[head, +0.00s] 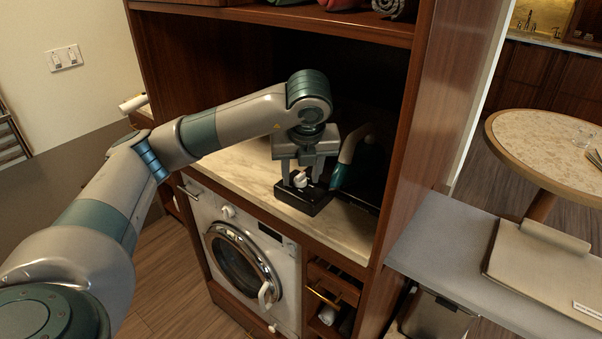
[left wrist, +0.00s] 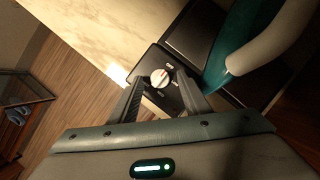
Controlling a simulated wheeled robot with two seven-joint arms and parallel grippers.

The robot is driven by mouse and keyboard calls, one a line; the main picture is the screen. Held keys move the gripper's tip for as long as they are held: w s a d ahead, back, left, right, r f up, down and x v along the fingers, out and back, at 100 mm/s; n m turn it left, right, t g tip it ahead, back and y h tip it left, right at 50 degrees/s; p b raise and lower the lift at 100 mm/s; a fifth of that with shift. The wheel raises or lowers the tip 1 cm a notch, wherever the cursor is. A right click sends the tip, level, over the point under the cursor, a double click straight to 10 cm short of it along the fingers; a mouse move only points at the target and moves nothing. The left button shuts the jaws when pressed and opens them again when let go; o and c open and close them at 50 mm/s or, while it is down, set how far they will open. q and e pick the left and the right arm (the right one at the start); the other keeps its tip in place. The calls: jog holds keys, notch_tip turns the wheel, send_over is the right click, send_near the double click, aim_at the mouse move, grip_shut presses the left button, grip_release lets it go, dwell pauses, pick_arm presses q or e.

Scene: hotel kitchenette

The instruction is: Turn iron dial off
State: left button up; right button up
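The iron's black base (head: 304,203) sits on the marble counter above the washing machine. My left gripper (head: 303,178) points down over the base, fingers apart on either side of the dial. In the left wrist view the fingers (left wrist: 160,98) look empty. My right gripper is not in view.
A wooden cabinet with a side panel (head: 412,140) encloses the counter (head: 345,225) at the right. A shelf (head: 290,22) runs above my arm. The washing machine (head: 245,262) is below. A grey bench (head: 450,240) stands at the right.

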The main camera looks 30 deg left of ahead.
pick_arm(q)
jog(key=shift+r, duration=0.15)
jog(key=shift+s+d+r, duration=0.15)
jog(key=shift+r, duration=0.35)
jog(key=v, duration=1)
jog(key=shift+d+r, duration=0.2)
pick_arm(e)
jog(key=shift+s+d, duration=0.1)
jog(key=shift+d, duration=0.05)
pick_arm(q)
jog(key=shift+s, duration=0.15)
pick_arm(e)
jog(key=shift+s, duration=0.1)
